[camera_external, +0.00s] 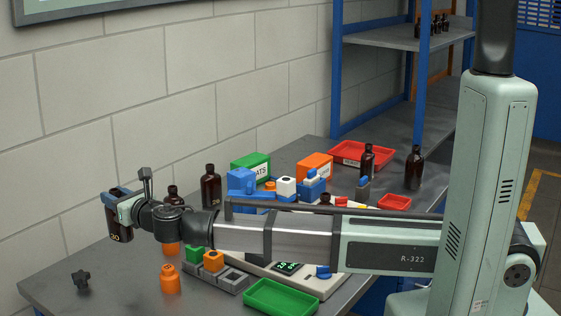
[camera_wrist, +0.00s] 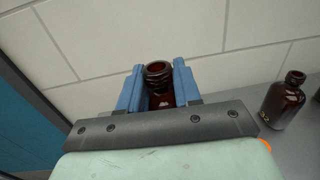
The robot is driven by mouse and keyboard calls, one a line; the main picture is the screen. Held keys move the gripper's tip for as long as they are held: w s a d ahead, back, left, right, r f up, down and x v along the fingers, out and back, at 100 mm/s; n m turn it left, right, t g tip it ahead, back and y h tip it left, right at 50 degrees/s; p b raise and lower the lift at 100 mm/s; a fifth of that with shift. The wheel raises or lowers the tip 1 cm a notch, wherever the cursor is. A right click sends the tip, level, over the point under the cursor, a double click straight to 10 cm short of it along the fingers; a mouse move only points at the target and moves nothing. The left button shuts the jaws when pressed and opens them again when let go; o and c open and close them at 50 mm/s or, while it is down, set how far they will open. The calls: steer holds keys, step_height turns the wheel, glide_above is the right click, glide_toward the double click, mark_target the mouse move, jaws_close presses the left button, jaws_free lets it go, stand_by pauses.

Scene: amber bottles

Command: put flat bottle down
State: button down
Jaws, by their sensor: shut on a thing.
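The flat bottle (camera_external: 119,229) is dark amber with a pale number marking, at the far left of the external view. My gripper (camera_external: 119,204) is shut on it, with the blue jaws around its upper part. In the wrist view the open bottle mouth (camera_wrist: 158,70) shows between the two blue fingers (camera_wrist: 157,94). The bottle's lower part is hidden there by my gripper's dark bar. In the external view it looks held near the table's left edge; I cannot tell how far its base is above the surface.
The grey table (camera_external: 110,275) has bare room at its front left, with a small black knob (camera_external: 81,281) there. Other amber bottles (camera_external: 210,187) stand behind my arm; one (camera_wrist: 285,101) is right of my gripper in the wrist view.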

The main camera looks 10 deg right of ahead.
step_height(320, 180, up, 8)
steer(key=shift+r, duration=0.1)
steer(key=w+d+m+t+h, duration=0.2)
steer(key=w+d+m+h, duration=0.15)
steer(key=w+d, duration=1.05)
steer(key=w+d+m+t+h, duration=0.2)
steer(key=w+d+h, duration=0.2)
steer(key=w+d, duration=1)
steer(key=w+d+m+h, duration=0.25)
steer(key=w+d, duration=0.35)
steer(key=d, duration=0.4)
steer(key=w+d+m+h, duration=0.1)
steer(key=w+d+h, duration=0.3)
steer(key=d, duration=0.7)
steer(key=w+d+m+h, duration=0.2)
steer(key=w+d, duration=0.5)
steer(key=d, duration=0.3)
step_height(320, 180, down, 9)
steer(key=shift+d, duration=0.15)
steer(key=shift+w+f, duration=0.1)
steer(key=shift+f, duration=0.1)
steer(key=c, duration=0.8)
jaws_free()
